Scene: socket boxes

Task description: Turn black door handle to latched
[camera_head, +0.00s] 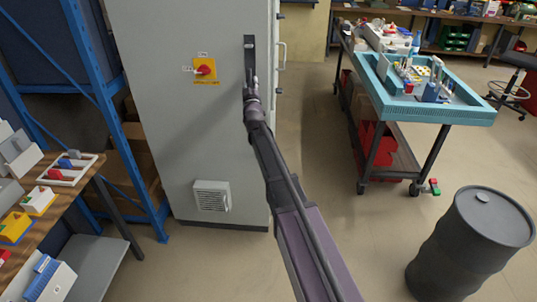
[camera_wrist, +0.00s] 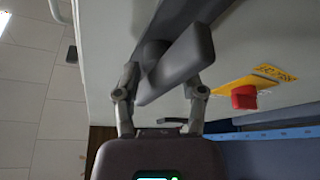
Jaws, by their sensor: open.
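The black door handle (camera_head: 249,48) is on the grey cabinet door (camera_head: 175,125), near its right edge. It looks roughly upright in the head view. In the wrist view the handle (camera_wrist: 178,62) shows large, running diagonally across the space between the fingers. My gripper (camera_head: 251,88) is at the handle's lower end. In the wrist view my gripper (camera_wrist: 160,83) is open, with one finger on each side of the handle. I cannot tell whether either finger touches it. The arm hides part of the cabinet front.
A red rotary switch on a yellow plate (camera_head: 205,70) is left of the handle. A blue rack (camera_head: 95,75) stands left of the cabinet. A teal-topped cart (camera_head: 400,108) and a dark barrel (camera_head: 470,245) stand right. Open floor (camera_head: 325,150) lies between cabinet and cart.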

